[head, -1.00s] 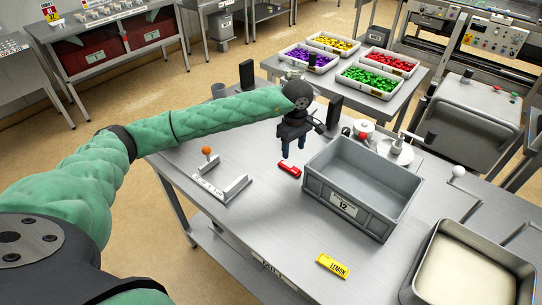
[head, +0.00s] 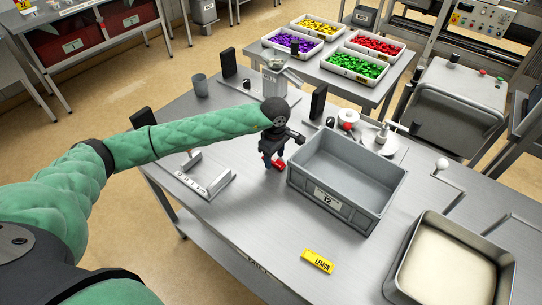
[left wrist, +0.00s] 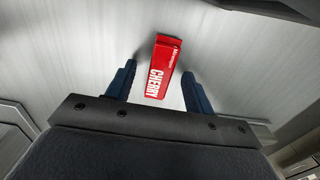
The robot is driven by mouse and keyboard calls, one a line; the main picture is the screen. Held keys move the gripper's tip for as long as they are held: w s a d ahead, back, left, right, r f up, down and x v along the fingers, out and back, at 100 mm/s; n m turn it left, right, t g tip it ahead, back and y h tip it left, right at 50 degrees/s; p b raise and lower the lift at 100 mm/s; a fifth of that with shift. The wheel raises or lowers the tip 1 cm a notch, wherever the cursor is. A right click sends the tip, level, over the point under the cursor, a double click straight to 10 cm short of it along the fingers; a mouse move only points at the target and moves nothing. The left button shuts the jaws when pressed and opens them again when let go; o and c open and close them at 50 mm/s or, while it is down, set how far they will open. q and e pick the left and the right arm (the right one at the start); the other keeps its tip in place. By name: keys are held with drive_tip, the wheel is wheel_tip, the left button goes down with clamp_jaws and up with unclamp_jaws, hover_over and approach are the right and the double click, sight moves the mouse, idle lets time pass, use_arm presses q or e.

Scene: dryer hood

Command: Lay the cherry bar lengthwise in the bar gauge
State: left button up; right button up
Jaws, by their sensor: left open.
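The red cherry bar (head: 279,165) lies flat on the steel table, left of the grey bin. In the left wrist view the cherry bar (left wrist: 163,68), with white lettering, lies between my two dark blue fingers and extends beyond their tips. A gap shows on each side of it. My left gripper (head: 272,162) is open, low over the bar; it also shows in the left wrist view (left wrist: 159,70). My right gripper is out of view.
The grey bin (head: 333,212) marked 12 stands close right of my gripper. A yellow lemon bar (head: 318,261) lies near the front edge. A metal pan (head: 395,275) is at right. Bare table lies between gauge and lemon bar.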

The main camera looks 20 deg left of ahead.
use_arm(q)
drive_tip(key=shift+w+f, duration=0.1)
drive_tip(key=shift+f, duration=0.3)
drive_tip(key=shift+s+d+r, duration=0.15)
drive_tip(key=shift+s, duration=0.05)
drive_tip(key=shift+s+r, duration=0.1)
drive_tip(key=shift+c, duration=1.3)
clamp_jaws()
